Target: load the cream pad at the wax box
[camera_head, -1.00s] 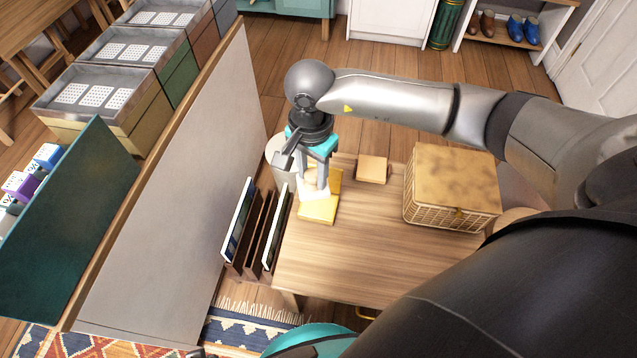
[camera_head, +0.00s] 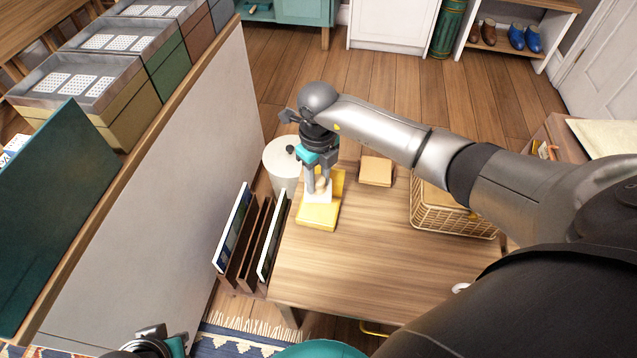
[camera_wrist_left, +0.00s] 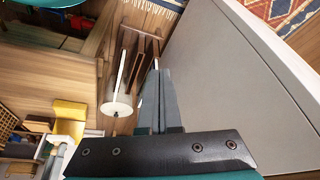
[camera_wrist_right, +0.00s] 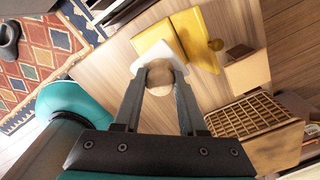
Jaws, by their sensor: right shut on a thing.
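The wax box (camera_head: 317,216) is yellow, with a yellow lid standing up behind it, on the left side of the wooden table. My right gripper (camera_head: 320,186) is shut on the rounded wooden knob of the cream pad (camera_head: 318,196). The pad is over the box in the head view; I cannot tell whether it touches the wax. In the right wrist view the knob (camera_wrist_right: 160,82) is between the fingertips, and the yellow box (camera_wrist_right: 152,34) lies beyond the pad. My left gripper (camera_wrist_left: 158,76) is shut and empty, away from the box, beside the grey panel.
A tan block (camera_head: 376,171) and a wicker basket (camera_head: 450,212) stand on the table (camera_head: 370,262). A white cylinder (camera_head: 283,160) is beside its far left corner. A slotted rack (camera_head: 250,245) and a tall pale panel (camera_head: 165,200) are to the left.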

